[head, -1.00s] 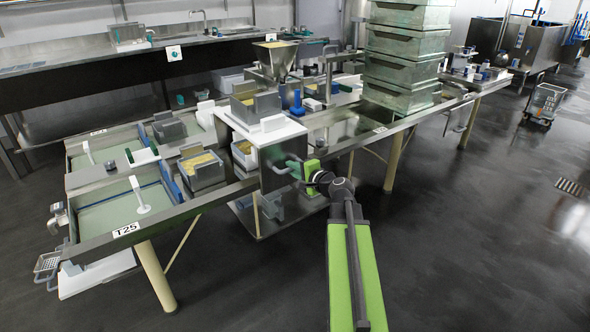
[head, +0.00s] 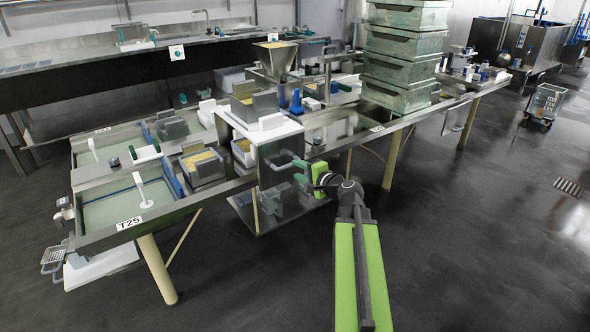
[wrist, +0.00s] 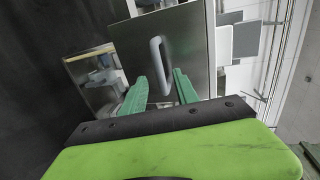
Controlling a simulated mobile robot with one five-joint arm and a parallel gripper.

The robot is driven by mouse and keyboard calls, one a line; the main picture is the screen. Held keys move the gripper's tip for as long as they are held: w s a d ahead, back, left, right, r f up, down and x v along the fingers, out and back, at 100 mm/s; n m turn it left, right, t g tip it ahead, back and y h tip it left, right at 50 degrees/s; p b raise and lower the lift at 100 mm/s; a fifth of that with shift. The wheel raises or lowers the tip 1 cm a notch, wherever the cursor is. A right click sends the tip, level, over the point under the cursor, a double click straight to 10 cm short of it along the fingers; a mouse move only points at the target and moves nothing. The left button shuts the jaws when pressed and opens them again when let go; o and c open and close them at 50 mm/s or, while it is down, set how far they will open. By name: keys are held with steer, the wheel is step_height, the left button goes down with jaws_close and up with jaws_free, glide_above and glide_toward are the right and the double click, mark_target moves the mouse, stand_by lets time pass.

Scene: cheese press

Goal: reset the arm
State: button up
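My gripper (head: 304,171) is in front of the steel cabinet (head: 276,180) under the white-topped stand at the long table. Ahead of the fingers, the cabinet door (wrist: 186,48) carries a pale vertical handle (wrist: 160,64). The handle is beyond the fingers or level with their tips; I cannot tell whether they touch it. My green arm reaches forward from the bottom of the head view.
The long steel table (head: 230,188) has sinks at left and stacked crates (head: 408,50) at right. A table leg (head: 157,268) is at front left. A small cart (head: 543,102) is far right.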

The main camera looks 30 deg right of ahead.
steer(key=shift+s+d, duration=0.3)
steer(key=shift+s, duration=0.15)
steer(key=shift+a, duration=0.1)
